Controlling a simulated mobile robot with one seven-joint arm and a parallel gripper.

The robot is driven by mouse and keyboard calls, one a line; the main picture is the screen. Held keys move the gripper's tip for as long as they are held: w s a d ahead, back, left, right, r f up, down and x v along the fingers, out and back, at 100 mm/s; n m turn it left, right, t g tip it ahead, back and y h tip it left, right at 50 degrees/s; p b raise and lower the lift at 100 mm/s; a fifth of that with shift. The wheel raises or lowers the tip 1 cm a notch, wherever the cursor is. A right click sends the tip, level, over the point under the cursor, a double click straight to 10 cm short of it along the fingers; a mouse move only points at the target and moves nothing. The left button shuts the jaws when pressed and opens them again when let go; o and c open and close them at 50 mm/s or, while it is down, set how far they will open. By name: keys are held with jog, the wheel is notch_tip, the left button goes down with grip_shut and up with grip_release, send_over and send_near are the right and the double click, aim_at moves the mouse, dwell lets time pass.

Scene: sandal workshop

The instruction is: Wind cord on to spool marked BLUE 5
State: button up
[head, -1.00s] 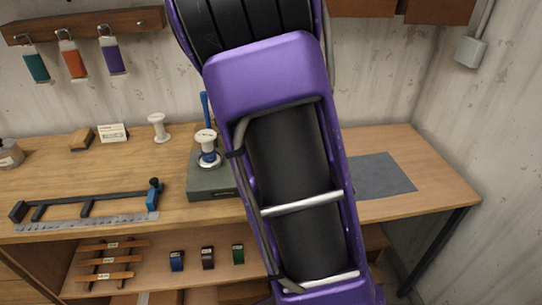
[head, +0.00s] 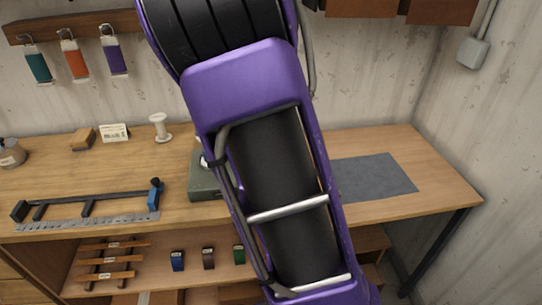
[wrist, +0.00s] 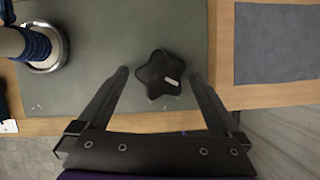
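The winder's grey-green base (head: 207,186) stands on the bench in the head view, mostly hidden by my arm. In the wrist view the base (wrist: 110,100) carries a black star-shaped knob (wrist: 157,74) with a small pale mark. A pale spool (wrist: 12,42) with dark blue cord (wrist: 37,45) wound on it stands on a round metal plate at the left. My gripper (wrist: 158,74) is open and empty. Its fingertips lie either side of the knob in the picture; I cannot tell their height above it. The marking BLUE 5 is not readable.
An empty white spool (head: 159,128) and a small card (head: 114,132) stand at the back of the bench. A grey mat (head: 375,178) lies flat at right. Coloured cords hang on the wall.

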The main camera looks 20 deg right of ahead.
jog(key=v, duration=1.7)
jog(key=shift+r, duration=0.2)
dwell(0.4)
dwell(0.5)
